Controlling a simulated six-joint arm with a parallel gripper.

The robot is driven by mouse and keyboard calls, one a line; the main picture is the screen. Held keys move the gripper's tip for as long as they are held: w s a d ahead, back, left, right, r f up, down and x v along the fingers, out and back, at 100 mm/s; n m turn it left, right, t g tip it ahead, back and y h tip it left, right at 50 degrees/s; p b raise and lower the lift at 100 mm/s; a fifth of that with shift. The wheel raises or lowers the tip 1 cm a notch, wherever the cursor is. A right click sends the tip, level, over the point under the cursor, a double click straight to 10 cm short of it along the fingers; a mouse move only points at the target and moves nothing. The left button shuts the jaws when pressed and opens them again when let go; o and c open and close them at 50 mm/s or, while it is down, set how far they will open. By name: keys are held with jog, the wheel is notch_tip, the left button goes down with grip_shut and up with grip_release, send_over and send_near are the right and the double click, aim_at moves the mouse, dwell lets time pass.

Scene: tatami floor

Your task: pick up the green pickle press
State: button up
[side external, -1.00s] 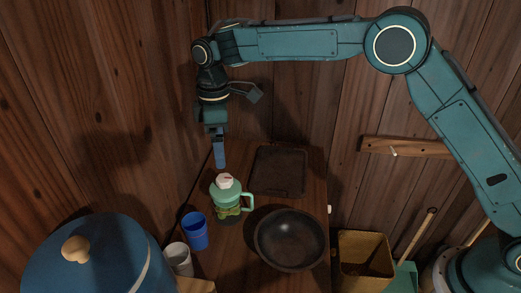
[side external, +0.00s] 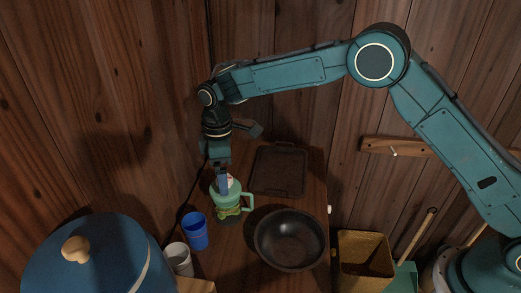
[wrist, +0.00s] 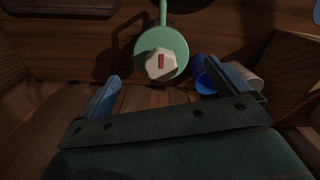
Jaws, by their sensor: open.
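The green pickle press (side external: 231,202) stands upright on the wooden cabinet top, with its handle to the right and a white knob on top. In the wrist view its round green lid (wrist: 175,38) and white knob with a red mark lie ahead of the space between my fingers. My gripper (side external: 223,190) points down at the press, and a finger covers part of the lid and knob in the side view. In the wrist view my gripper (wrist: 172,88) is open and empty, its two blue fingers wide apart. I cannot tell whether a finger touches the press.
A blue cup (side external: 195,232) and a whitish cup (side external: 179,259) stand to the front left of the press. A dark bowl (side external: 290,240) is to its right, and a dark tray (side external: 279,170) lies behind. A large blue lidded container (side external: 95,262) fills the front left.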

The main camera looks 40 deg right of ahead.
jog(key=shift+s+f, duration=0.15)
jog(key=shift+f, duration=2.4)
jog(key=shift+c, duration=0.2)
jog(key=shift+r, duration=0.1)
jog(key=c, duration=2)
jog(key=shift+r, duration=0.1)
notch_tip(320, 180, up, 20)
